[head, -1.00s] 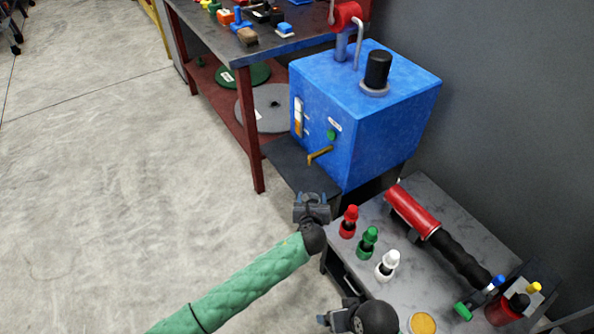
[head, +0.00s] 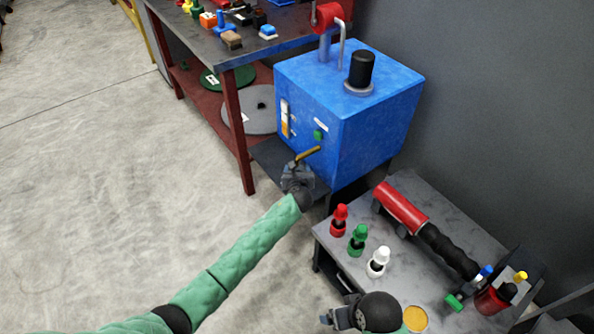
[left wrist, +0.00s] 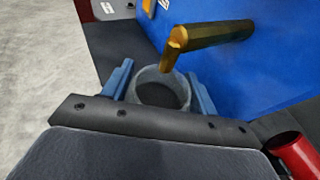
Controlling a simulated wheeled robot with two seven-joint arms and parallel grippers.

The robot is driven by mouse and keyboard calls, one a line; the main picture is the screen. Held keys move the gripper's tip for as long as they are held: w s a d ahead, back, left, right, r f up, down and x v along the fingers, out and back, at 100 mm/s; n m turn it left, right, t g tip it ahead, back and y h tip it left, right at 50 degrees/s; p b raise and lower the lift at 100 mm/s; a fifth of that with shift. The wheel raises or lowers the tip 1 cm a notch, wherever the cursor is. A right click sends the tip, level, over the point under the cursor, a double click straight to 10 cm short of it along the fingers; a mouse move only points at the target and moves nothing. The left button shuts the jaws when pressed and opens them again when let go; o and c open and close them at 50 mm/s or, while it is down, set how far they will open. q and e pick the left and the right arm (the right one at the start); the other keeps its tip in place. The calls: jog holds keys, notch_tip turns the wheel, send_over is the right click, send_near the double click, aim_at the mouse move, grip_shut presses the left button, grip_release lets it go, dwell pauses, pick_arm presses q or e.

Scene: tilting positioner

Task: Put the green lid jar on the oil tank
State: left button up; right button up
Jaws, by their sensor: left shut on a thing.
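The blue oil tank (head: 375,125) stands at the back right with a brass spout (head: 308,153) on its front, also close up in the left wrist view (left wrist: 215,37). My left gripper (head: 297,172) is shut on an open grey, see-through jar (left wrist: 150,78). The jar is upright at the spout's end, its rim just below or at the tip; whether they touch is unclear. Its inside looks dark. A small green-capped bottle (head: 357,240) stands on the grey cart between red-capped and white-capped ones. My right gripper (head: 338,317) is low at the cart's near edge; its fingers are unclear.
The grey cart (head: 330,262) also bears a red cylinder with a black handle (head: 405,212), a green piece (head: 453,303) and a yellow disc (head: 416,319). A workbench (head: 215,48) with small parts stands behind, left of the tank. The floor at left is clear.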

pick_arm(q)
jog(key=shift+w+f, duration=0.6)
jog(key=shift+f, duration=0.3)
jog(key=shift+w+f, duration=0.55)
jog(key=shift+f, duration=0.3)
jog(key=shift+f, duration=0.1)
jog(key=o, duration=1.1)
